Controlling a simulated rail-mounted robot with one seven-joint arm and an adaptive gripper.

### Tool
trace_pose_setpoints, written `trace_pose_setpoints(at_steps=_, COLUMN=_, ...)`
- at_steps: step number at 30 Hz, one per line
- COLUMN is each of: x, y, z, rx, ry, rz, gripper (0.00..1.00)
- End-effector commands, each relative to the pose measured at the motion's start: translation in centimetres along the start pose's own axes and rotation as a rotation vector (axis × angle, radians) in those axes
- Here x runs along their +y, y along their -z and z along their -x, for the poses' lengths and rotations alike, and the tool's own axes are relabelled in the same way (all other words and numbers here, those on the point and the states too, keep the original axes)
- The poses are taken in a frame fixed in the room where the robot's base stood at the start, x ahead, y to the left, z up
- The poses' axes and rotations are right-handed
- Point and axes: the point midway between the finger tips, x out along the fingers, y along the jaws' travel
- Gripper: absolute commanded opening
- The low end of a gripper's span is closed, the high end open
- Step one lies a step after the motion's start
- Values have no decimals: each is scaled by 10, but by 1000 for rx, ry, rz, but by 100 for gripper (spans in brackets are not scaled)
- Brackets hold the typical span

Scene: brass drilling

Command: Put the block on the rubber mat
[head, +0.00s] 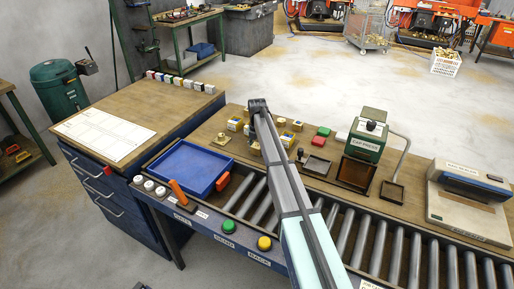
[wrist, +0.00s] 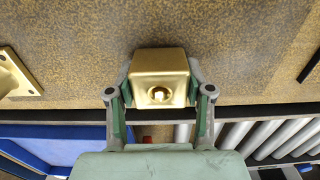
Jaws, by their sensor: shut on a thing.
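The brass block (wrist: 160,70), with a round hole in its near face, is in the wrist view. My gripper (wrist: 160,88) is shut on it, one finger on each side. The block is over or on the speckled brown bench top; I cannot tell whether it touches. In the head view my arm hides most of the gripper and the held block.
A blue tray (head: 163,178) lies left of my arm, beside the rollers (head: 348,238). A brass piece on a plate (head: 222,138) stands near it. Small boxes (head: 235,124), a green cap press (head: 368,135) and a pale machine (head: 466,205) stand along the bench.

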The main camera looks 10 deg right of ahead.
Motion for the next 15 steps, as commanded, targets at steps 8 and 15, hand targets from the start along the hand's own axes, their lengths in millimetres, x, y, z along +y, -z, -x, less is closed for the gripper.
trace_pose_setpoints(at_steps=8, x=0, y=0, z=0, rx=-1, ry=-1, rz=0, gripper=0)
trace_pose_setpoints(at_steps=15, x=0, y=0, z=-2, rx=-1, ry=0, rz=0, gripper=77)
